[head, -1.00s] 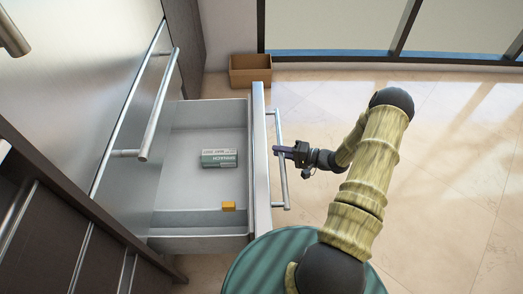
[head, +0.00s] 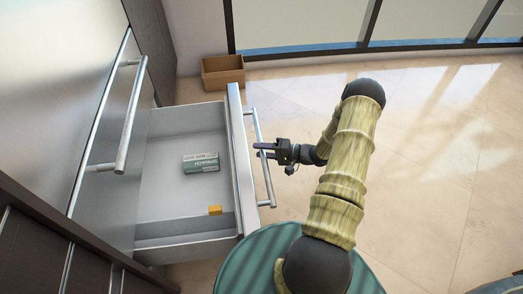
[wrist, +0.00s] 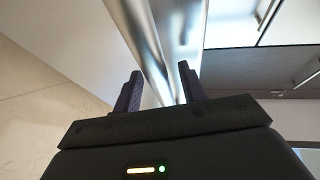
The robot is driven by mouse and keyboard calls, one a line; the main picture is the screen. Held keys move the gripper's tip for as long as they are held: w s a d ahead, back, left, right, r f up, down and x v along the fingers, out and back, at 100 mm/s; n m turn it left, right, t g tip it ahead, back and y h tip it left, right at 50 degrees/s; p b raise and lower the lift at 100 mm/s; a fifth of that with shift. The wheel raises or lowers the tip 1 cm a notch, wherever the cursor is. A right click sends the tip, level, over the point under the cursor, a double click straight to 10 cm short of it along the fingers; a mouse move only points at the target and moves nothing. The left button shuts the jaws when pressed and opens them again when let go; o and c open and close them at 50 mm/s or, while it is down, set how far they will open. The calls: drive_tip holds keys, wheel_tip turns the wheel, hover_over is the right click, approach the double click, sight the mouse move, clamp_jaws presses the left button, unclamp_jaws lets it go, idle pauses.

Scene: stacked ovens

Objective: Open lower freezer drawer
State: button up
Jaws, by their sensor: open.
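The lower freezer drawer (head: 239,165) is pulled well out from the steel freezer front, and its inside shows. A spinach box (head: 201,163) and a small yellow block (head: 215,210) lie in it. The drawer's bar handle (head: 268,180) runs along its front face. My gripper (head: 260,150) is at the handle with its fingers pointing left at the drawer front. In the wrist view, the fingers (wrist: 158,90) stand apart on either side of the bright metal bar. Whether they touch the bar cannot be told.
The upper door handle (head: 130,115) stands out from the steel front at left. An open brown box (head: 222,73) sits on the floor by the window wall. The tiled floor (head: 430,170) at right is clear.

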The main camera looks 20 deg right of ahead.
drive_tip(key=p+v, duration=0.5)
drive_tip(key=v, duration=1.2)
drive_tip(key=shift+s+a, duration=0.1)
drive_tip(key=w+r+n+h+p, duration=0.1)
drive_tip(key=w+r+n+h, duration=0.1)
drive_tip(key=w+r+h, duration=0.55)
drive_tip(key=w+a+r+n+h+p, duration=0.2)
drive_tip(key=w+a+r+h, duration=0.25)
drive_tip(key=w+r, duration=0.55)
drive_tip(key=s+a+r+n+g+p, duration=0.1)
drive_tip(key=s+a+r+g, duration=0.1)
drive_tip(key=s+a+r, duration=0.35)
drive_tip(key=s+a+r+n+g+h, duration=0.1)
drive_tip(key=s+a+r+g, duration=0.2)
drive_tip(key=s+a, duration=0.6)
drive_tip(key=s+a+r+g+p, duration=0.15)
drive_tip(key=s+a+r, duration=0.25)
drive_tip(key=s, duration=0.7)
wheel_tip(320, 180, up, 38)
drive_tip(key=p, duration=3.7)
drive_tip(key=shift+w, duration=0.4)
